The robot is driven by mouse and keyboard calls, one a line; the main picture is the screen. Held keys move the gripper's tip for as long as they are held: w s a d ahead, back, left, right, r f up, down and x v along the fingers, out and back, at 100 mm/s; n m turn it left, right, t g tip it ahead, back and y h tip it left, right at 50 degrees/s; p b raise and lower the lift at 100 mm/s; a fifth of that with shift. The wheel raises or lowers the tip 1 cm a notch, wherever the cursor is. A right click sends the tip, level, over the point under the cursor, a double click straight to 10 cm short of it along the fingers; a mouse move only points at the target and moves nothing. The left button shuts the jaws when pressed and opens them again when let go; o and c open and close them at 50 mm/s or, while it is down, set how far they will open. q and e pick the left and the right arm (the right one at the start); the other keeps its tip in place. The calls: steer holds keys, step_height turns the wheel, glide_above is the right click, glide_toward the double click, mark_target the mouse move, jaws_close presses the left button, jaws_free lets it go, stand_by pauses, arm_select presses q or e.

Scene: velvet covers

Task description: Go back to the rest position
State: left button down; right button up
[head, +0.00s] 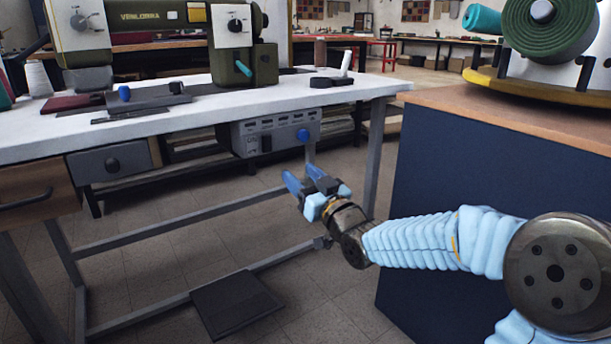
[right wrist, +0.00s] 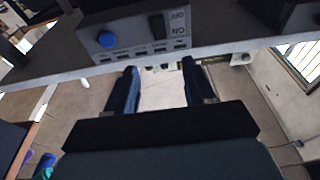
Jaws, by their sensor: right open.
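My right gripper (head: 304,182) is in front of the sewing table, below the level of its top, with its arm coming in from the right. Its two blue fingers are apart and nothing is between them; they also show in the right wrist view (right wrist: 160,88). A grey control box (head: 276,131) with a blue knob hangs under the table top, above and beyond the fingertips. The box also shows in the right wrist view (right wrist: 140,35), with a switch marked ON and OFF. My left gripper is not in view.
The white table top (head: 200,107) carries a large green and white sewing machine (head: 150,40). A dark pedal (head: 236,304) is on the floor below. A dark blue cabinet (head: 480,190) with a wooden top stands close on the right, bearing a green roll (head: 550,30). Tiled floor lies between.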

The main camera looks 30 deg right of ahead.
stand_by(0.4)
steer(key=s+a+f+m+g, duration=0.1)
steer(key=a+f+g, duration=0.2)
steer(key=f, duration=0.8)
steer(key=a+f+m+g, duration=0.1)
steer(key=a+f+g, duration=0.2)
steer(key=f, duration=0.9)
steer(key=s+a+f+m+g, duration=0.1)
steer(key=a+f+g, duration=0.25)
steer(key=f, duration=0.75)
steer(key=s+a+f+g+y, duration=0.1)
steer(key=s+a+f+g, duration=0.4)
steer(key=s+f, duration=0.6)
steer(key=s+a+f+g+y, duration=0.1)
steer(key=s+a+f+g, duration=0.4)
steer(key=s+f, duration=0.55)
step_height(320, 180, up, 19)
steer(key=s+p, duration=0.1)
steer(key=p, duration=1.6)
steer(key=shift+s+p, duration=0.2)
steer(key=shift+p, duration=0.15)
